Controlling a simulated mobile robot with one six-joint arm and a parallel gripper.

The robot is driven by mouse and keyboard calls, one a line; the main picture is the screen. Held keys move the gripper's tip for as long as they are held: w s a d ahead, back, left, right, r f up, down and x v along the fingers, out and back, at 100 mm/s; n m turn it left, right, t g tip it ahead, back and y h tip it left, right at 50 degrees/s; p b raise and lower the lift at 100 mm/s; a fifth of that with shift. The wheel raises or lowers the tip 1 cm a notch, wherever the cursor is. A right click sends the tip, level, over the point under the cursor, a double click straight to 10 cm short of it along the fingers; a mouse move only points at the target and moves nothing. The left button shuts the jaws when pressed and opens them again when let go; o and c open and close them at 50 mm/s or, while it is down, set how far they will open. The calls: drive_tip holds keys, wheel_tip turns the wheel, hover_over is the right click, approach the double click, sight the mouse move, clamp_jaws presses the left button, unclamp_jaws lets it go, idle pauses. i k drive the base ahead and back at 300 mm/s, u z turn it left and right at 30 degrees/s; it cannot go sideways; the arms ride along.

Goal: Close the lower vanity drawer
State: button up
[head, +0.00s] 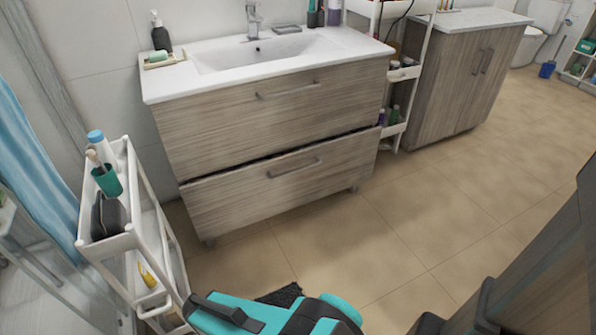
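The lower vanity drawer (280,187) has a grey-brown wood-grain front with a grey bar handle (294,168). It stands slightly out from the vanity, with a dark gap (280,153) along its top edge. The upper drawer (270,115), with its own bar handle (287,91), looks shut. My teal and black arm (290,315) shows at the bottom edge, well in front of the vanity and apart from the drawer. I cannot make out gripper fingers.
A white cart (129,240) with bottles and a green cup stands at the left. A slim white shelf rack (405,73) and a wood cabinet (463,80) stand to the right. The tiled floor (400,235) before the drawer is mostly clear.

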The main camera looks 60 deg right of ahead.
sight(217, 203)
drive_tip(key=k, duration=1.35)
drive_tip(key=z, duration=0.6)
drive_tip(key=i, duration=1.6)
drive_tip(key=u, duration=0.3)
